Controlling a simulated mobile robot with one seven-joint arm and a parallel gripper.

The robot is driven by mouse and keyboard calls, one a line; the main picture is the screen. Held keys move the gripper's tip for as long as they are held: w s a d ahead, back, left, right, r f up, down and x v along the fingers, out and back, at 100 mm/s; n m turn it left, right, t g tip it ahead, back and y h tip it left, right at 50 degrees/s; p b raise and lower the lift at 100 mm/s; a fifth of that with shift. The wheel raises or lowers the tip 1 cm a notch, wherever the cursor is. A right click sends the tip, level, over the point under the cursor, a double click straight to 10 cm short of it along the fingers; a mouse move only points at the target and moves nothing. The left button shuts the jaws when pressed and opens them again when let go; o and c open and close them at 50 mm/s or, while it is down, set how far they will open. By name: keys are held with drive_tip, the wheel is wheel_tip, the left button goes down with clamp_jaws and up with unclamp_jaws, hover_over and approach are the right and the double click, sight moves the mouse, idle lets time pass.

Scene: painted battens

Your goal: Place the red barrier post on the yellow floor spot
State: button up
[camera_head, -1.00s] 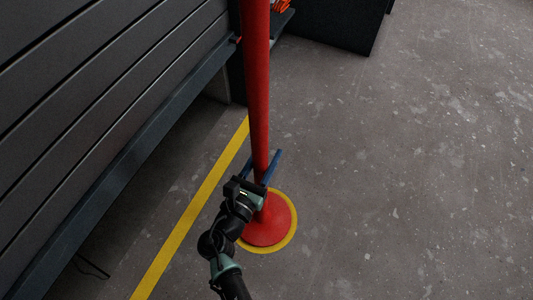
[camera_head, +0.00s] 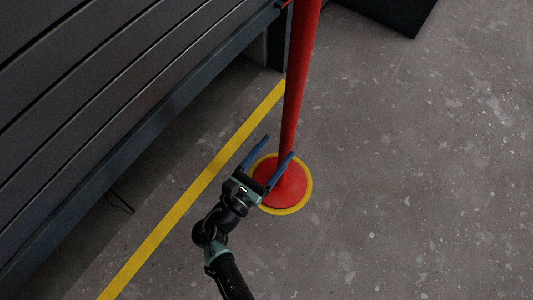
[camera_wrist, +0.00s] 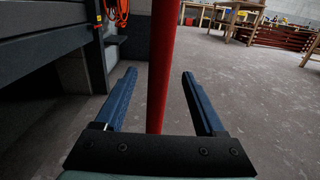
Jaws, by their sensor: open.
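The red barrier post (camera_head: 296,90) stands upright on its round red base (camera_head: 288,187). The base rests on the yellow floor spot (camera_head: 307,199), which shows as a yellow ring around it. In the head view, my gripper (camera_head: 272,150) is open, with its blue fingers pointing toward the post and slightly short of it. In the wrist view, the post (camera_wrist: 161,70) rises ahead between the two spread fingers, touching neither. The wrist view hides the post's base and the spot behind the gripper body.
A dark slatted bench or rack (camera_head: 100,90) stands on the left. A yellow floor line (camera_head: 190,195) runs beside it. A dark box (camera_head: 395,12) stands at the top right. Open concrete floor lies to the right. Wooden tables (camera_wrist: 240,12) stand far back in the wrist view.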

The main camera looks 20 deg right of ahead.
drive_tip(key=w+a+r+m+y, duration=0.3)
drive_tip(key=w+r+m+y, duration=0.1)
drive_tip(key=w+r+m, duration=0.8)
drive_tip(key=w+a+r+m+t+y, duration=0.2)
drive_tip(key=r+m+t, duration=0.15)
drive_tip(key=r, duration=0.85)
drive_tip(key=w+a+r+m+t+y, duration=0.2)
drive_tip(key=r+m+t, duration=0.15)
drive_tip(key=r, duration=0.95)
drive_tip(key=s+a+r+m+t+y, duration=0.1)
drive_tip(key=s+r+m+t+y, duration=0.1)
drive_tip(key=s+r, duration=0.3)
drive_tip(key=s+a+r+m+t+y, duration=0.1)
drive_tip(key=s+r+t, duration=0.3)
drive_tip(key=r, duration=1)
drive_tip(key=s+a+r+m+t+y, duration=0.1)
drive_tip(key=s+r+m+t+y, duration=0.2)
drive_tip(key=s+r, duration=0.5)
drive_tip(key=shift+r+m+p, duration=0.3)
drive_tip(key=shift+r, duration=0.55)
drive_tip(key=shift+s, duration=0.1)
wheel_tip(320, 180, up, 50)
drive_tip(key=p, duration=5)
